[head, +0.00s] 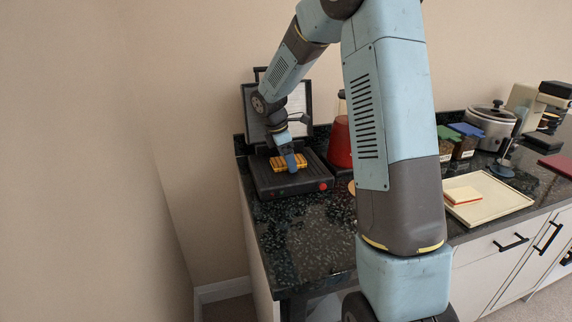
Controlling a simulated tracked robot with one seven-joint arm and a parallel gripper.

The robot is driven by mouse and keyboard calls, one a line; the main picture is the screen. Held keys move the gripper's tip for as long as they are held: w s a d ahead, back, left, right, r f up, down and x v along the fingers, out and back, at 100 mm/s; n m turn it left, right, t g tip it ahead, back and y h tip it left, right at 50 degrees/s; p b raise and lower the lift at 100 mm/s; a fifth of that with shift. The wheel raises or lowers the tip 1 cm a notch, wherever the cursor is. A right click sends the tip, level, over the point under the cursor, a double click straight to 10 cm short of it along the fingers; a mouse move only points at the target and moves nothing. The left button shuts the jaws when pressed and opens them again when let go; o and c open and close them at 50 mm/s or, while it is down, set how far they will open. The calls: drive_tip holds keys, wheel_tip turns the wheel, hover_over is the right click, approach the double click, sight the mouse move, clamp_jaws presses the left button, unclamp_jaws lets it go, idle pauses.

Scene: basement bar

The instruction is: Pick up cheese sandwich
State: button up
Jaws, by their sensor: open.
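A golden-yellow piece of food with dark lines (278,163), which looks like the grilled cheese sandwich, lies on the lower plate of an open black grill press (281,185). The press stands at the left end of the dark counter, with its lid (252,106) raised at the back. My gripper (291,167) points down at the sandwich and covers part of it. Its jaws are open. From this view I cannot tell whether the fingers touch the sandwich or straddle it.
A red pitcher (340,142) stands close to the right of the press. A cream tray (490,210) holds a pale, orange-edged stack (463,194). A slow cooker (491,123) and a coffee machine (535,105) stand at the back right. The counter in front of the press is clear.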

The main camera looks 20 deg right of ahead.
drive_tip(key=shift+c, duration=0.4)
drive_tip(key=c, duration=1.2)
